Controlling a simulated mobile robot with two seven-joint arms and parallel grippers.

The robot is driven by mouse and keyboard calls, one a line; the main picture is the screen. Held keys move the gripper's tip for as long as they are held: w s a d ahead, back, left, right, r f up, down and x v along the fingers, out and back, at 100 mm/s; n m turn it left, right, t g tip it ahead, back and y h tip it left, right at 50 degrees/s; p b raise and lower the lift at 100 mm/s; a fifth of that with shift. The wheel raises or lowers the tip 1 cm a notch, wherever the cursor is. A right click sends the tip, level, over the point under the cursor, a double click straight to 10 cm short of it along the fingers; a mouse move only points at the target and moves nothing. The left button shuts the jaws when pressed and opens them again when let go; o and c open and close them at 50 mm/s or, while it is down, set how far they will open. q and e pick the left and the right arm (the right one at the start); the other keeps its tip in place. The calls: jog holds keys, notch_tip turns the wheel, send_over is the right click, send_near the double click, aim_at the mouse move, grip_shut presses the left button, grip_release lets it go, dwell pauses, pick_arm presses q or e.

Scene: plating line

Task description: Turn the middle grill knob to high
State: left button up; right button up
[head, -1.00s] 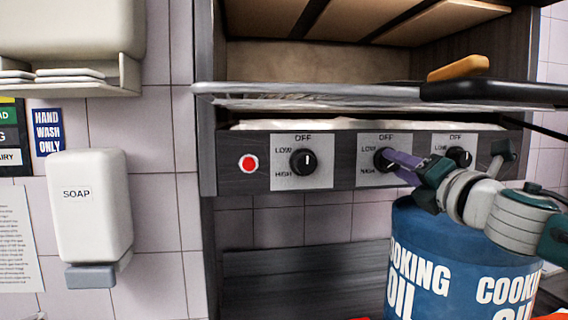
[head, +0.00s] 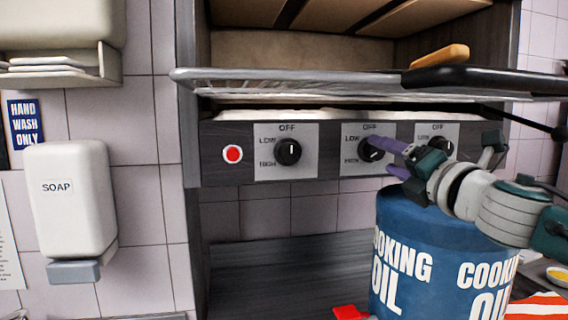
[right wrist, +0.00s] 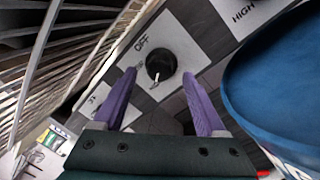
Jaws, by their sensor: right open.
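The middle grill knob (head: 371,149) is black and round on a white plate marked OFF, LOW and HIGH. My right gripper (head: 381,155) has purple fingers, open at the knob, one above the other in the head view. In the right wrist view the fingertips (right wrist: 160,74) lie on either side of the knob with gaps showing; contact is not visible. The upper finger partly covers the knob in the head view. My left gripper is not in view.
The left knob (head: 288,152) points up to OFF, beside a red button (head: 232,154). The right knob (head: 442,147) is partly behind my gripper. A blue cooking oil drum (head: 440,240) stands just below my right arm. A wire rack (head: 300,82) juts out above the panel.

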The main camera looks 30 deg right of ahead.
jog(key=b+v, duration=0.1)
jog(key=v, duration=0.7)
jog(key=shift+s+b, duration=0.2)
jog(key=shift+b, duration=0.1)
jog(key=s+a+f+m+g+h, duration=0.1)
jog(key=s+a+f+m+g, duration=0.25)
jog(key=f+m, duration=0.35)
jog(key=s+a+f+m+g, duration=0.2)
jog(key=s+f+m+g, duration=0.25)
jog(key=f+m, duration=0.3)
jog(key=s+a+f+m+g+y, duration=0.35)
jog(key=s+a, duration=0.25)
jog(key=a, duration=0.3)
jog(key=s+a+f+m+g+y, duration=0.3)
jog(key=s+a+f+g, duration=0.1)
jog(key=s+a, duration=0.35)
notch_tip(320, 180, up, 24)
jog(key=w+p, duration=0.1)
jog(key=p, duration=2.3)
jog(key=shift+h, duration=0.35)
